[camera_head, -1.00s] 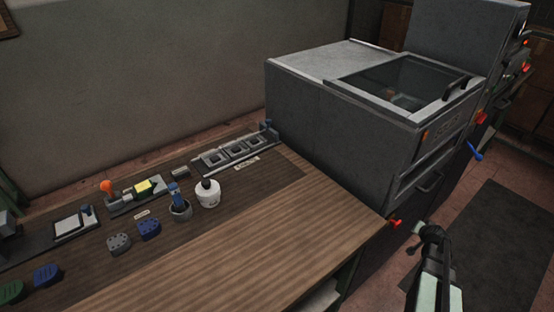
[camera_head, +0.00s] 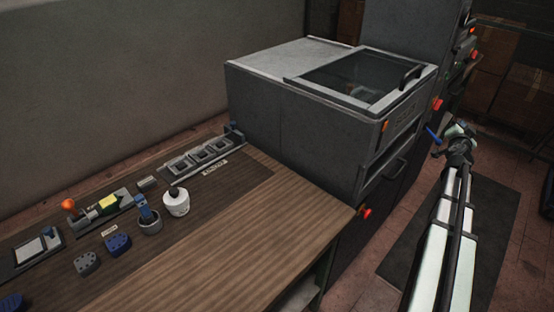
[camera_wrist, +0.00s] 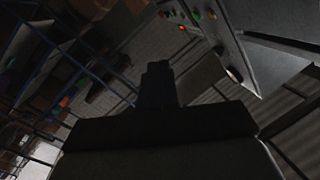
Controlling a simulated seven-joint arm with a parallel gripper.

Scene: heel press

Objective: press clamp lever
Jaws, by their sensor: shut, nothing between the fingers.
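A second lever with an orange knob (camera_head: 68,204) belongs to a small clamp fixture on the bench at the left. The frames do not label either as the clamp lever. My gripper (camera_head: 458,129) is at the far end of my raised arm, close to the right of the blue lever in the picture. Whether it touches the lever cannot be told. In the wrist view my gripper (camera_wrist: 158,72) is dark and its fingers are together, with nothing visible between them.
A red knob (camera_head: 366,212) juts from the press front. A control panel with coloured buttons (camera_wrist: 195,15) shows in the wrist view.

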